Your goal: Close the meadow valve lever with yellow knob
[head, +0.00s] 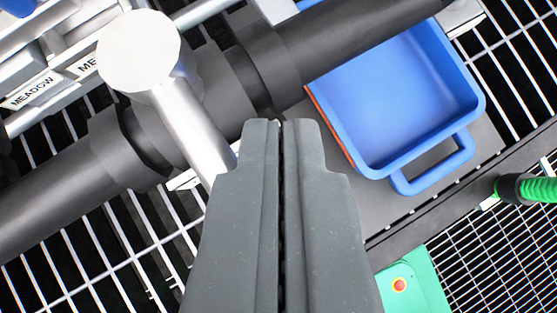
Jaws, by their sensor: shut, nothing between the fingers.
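My gripper (281,123) is shut and empty, pointing up the picture from the bottom middle. A silver rod (195,125) with a broad, pale round end (139,50) stands over a dark pipe (75,180) to the left of my fingers. Its lower end reaches the left finger's edge; I cannot tell whether they touch. A label reading MEADOW (33,90) is on a pale bar at the far left. No yellow knob shows, and I cannot tell whether the rod is the meadow valve lever.
The dark pipe runs diagonally across the view. A blue tote (474,92) with a handle sits at the upper right. A green hose (535,188) is at the right edge. A green box with a red button (400,285) is at the lower right. White grating lies below.

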